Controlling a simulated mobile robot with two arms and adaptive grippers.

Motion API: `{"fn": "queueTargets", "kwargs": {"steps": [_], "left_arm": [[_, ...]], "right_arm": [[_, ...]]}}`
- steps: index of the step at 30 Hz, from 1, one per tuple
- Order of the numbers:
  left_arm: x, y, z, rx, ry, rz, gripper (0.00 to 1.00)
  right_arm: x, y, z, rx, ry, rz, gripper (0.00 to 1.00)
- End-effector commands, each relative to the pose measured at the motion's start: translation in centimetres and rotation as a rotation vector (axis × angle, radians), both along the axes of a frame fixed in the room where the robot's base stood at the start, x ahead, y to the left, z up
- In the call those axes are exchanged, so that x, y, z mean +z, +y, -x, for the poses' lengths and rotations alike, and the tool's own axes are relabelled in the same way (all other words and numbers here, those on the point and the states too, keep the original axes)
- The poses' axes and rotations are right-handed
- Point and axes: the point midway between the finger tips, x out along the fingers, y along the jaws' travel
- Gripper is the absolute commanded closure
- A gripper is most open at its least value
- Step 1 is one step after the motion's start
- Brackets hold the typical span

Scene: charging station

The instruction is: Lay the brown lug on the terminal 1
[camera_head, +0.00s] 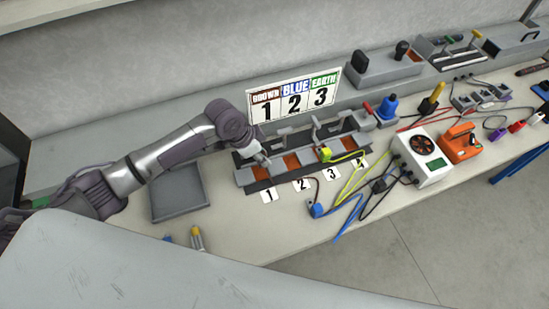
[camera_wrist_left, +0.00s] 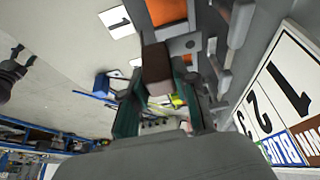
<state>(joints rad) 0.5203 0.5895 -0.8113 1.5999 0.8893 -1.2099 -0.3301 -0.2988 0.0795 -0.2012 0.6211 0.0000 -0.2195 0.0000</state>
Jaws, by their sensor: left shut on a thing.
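My left gripper (camera_head: 262,158) reaches in from the left over the near-left end of the terminal block, at terminal 1. In the left wrist view its fingers (camera_wrist_left: 160,105) are shut on the brown lug (camera_wrist_left: 155,65), a dark brown block. In the head view the lug is hidden or too small to make out. Terminal 1's orange pad (camera_wrist_left: 167,11) shows just beyond the lug, near the number 1 card (camera_wrist_left: 117,22). I cannot tell whether the lug touches the pad. In the head view this pad (camera_head: 261,173) is partly behind the gripper. My right gripper is not in view.
A yellow-green lug (camera_head: 325,154) is on the block farther right. A blue lug (camera_head: 316,209) lies on the bench in front. The BROWN, BLUE, EARTH sign (camera_head: 294,98) stands behind. A white box with a fan (camera_head: 424,157) stands right. A grey plate (camera_head: 180,193) lies left.

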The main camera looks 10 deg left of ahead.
Motion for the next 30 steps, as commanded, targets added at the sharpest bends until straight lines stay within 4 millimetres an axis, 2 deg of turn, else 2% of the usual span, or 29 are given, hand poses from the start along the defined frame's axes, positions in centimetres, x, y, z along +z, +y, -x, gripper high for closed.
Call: {"fn": "queueTargets", "kwargs": {"steps": [8, 14, 30], "left_arm": [[0.0, 0.0, 0.0, 0.0, 0.0, 0.0, 0.98], [0.2, -0.1, 0.0, 0.0, 0.001, -0.002, 0.98], [-5.0, -0.1, 0.1, 0.001, 0.002, 0.0, 0.98]], "right_arm": [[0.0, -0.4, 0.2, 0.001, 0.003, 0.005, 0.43], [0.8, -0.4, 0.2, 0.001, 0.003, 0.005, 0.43], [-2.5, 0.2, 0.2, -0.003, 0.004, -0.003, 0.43]]}}
